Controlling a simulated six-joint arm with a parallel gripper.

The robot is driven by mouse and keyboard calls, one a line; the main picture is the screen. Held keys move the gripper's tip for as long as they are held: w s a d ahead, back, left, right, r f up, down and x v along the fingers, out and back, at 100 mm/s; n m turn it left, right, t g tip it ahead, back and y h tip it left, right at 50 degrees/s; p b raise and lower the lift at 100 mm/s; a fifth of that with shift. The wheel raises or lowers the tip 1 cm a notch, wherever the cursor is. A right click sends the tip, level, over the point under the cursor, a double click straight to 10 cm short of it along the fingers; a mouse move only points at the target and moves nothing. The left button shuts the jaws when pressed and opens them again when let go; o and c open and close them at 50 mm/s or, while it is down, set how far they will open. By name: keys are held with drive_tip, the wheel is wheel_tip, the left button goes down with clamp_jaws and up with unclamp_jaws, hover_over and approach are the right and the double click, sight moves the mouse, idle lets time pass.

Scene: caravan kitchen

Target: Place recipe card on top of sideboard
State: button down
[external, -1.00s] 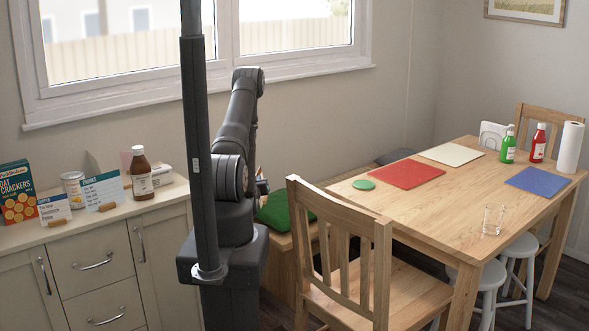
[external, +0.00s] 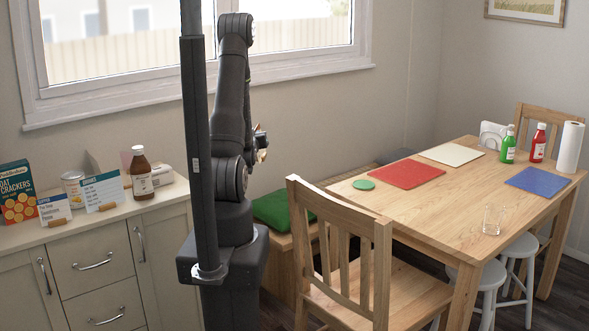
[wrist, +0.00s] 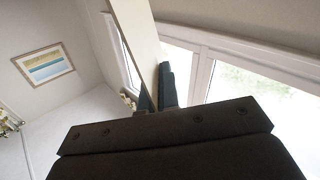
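My gripper (external: 260,147) is raised beside my arm above the bench, mostly hidden by the arm in the external view. In the wrist view, its dark fingers (wrist: 157,90) stand on either side of a thin, pale, flat panel (wrist: 137,35). It looks like a card held upright, and its printed face does not show. The sideboard (external: 100,228) stands at the left, with a light top and grey-beige drawers and doors. Two printed cards in wooden holders stand on it, a smaller one (external: 55,207) and a larger one (external: 102,190).
On the sideboard are a cracker box (external: 17,192), a can (external: 72,186) and a brown bottle (external: 140,175). The front strip of its top is clear. A green cushion (external: 280,210) lies on the bench. A chair (external: 340,235) and the table (external: 440,208) stand at the right.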

drive_tip(key=r, duration=0.1)
drive_tip(key=d+r, duration=0.1)
drive_tip(key=shift+w+r, duration=0.1)
drive_tip(key=shift+r, duration=0.2)
drive_tip(key=s+d+m+g+h, duration=0.15)
drive_tip(key=d+m+h, duration=0.6)
drive_tip(key=d, duration=2.25)
drive_tip(key=s+d+m+g+h, duration=0.1)
drive_tip(key=s+d+g+h, duration=0.2)
drive_tip(key=s+d, duration=0.6)
drive_tip(key=s+d+m+g+h, duration=0.2)
drive_tip(key=s+d+g+h, duration=0.3)
drive_tip(key=d, duration=0.8)
drive_tip(key=f, duration=0.1)
drive_tip(key=s+f+t, duration=0.1)
drive_tip(key=f, duration=0.1)
drive_tip(key=f+t+y, duration=0.1)
drive_tip(key=f, duration=0.1)
drive_tip(key=shift+s+d+f, duration=0.1)
drive_tip(key=shift+s+d, duration=0.05)
drive_tip(key=shift+d, duration=0.25)
